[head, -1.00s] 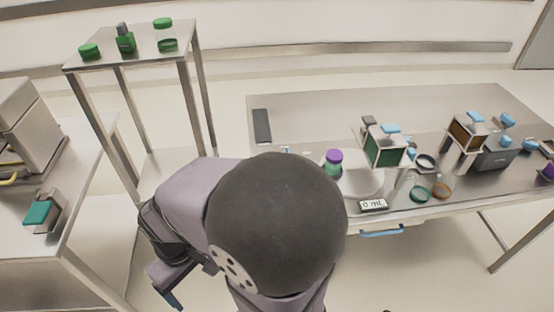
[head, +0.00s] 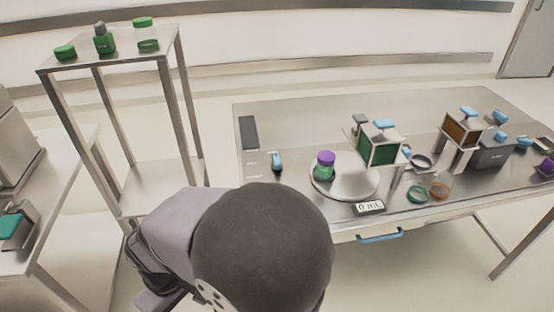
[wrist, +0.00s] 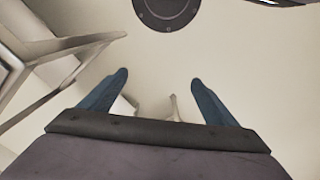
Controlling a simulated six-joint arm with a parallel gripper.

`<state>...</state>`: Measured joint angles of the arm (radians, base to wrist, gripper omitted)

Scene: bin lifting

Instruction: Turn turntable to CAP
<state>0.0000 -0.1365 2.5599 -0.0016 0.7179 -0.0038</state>
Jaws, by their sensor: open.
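The turntable (head: 352,186) is a round, pale metal disc near the front of the right-hand table. A green jar with a purple lid (head: 324,165) stands upright on its left part. A small blue-topped lever (head: 277,160) stands left of the turntable, beside small printed labels (head: 252,164) too small to read surely. My gripper shows in the wrist view (wrist: 158,85) with its two blue fingers wide apart and nothing between them. It points toward the floor, away from the turntable. In the head view the gripper is out of sight and my arm fills the lower middle.
A display reading "0 mL" (head: 369,208) sits in front of the turntable. A green-fronted box (head: 380,150), rings (head: 417,194) and an orange-fronted device (head: 461,130) stand to the right. A tall stand (head: 110,55) with green containers is at left.

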